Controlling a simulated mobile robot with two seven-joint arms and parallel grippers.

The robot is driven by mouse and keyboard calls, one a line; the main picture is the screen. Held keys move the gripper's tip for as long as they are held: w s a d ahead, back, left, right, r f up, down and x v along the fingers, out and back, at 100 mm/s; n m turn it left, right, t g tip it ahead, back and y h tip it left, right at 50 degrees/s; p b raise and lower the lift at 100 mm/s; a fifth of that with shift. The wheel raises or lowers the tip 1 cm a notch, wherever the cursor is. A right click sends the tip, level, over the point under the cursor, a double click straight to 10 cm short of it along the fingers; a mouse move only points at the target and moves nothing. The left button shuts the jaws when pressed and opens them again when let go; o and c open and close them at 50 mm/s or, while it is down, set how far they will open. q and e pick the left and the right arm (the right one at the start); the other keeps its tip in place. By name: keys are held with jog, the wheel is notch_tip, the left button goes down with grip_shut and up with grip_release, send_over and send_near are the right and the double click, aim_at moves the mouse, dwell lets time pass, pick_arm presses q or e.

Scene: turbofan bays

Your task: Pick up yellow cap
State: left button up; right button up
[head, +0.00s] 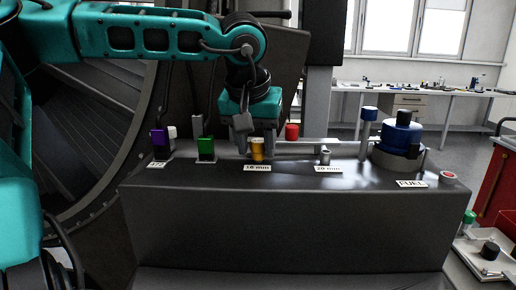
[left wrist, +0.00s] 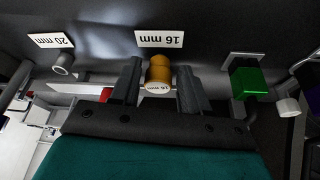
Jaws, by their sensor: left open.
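The yellow cap (head: 257,149) sits above the 16 mm label (head: 257,168) on the dark bench block. The fingers are open, with a gap showing on each side of the cap. In the head view my left gripper (head: 256,140) reaches down from above at the cap. My right gripper is in neither view.
A green cap (head: 206,149) and a purple cap (head: 160,140) stand left of the yellow one. A red cap (head: 292,131), a bare 20 mm stub (head: 326,156), a blue-topped post (head: 370,114) and a large blue FUEL cap (head: 400,135) are to the right.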

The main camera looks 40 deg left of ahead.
pick_arm(q)
jog(key=shift+f, duration=0.2)
jog(key=c, duration=0.8)
jog(key=r, duration=0.2)
jog(key=w+r+p, duration=0.1)
jog(key=r, duration=0.2)
jog(key=shift+a, duration=0.2)
grip_shut()
jog(key=a+v, duration=0.1)
jog(key=v, duration=0.4)
notch_tip(320, 180, up, 9)
send_over(258, 141)
jog(key=f+n+g+y, duration=0.1)
jog(key=f+n, duration=0.4)
jog(key=n, duration=0.1)
jog(key=d+f+n+g+y, duration=0.1)
jog(key=f+n, duration=0.2)
jog(key=shift+f+g+y, duration=0.3)
jog(key=shift+f+n, duration=0.4)
jog(key=shift+n, duration=0.1)
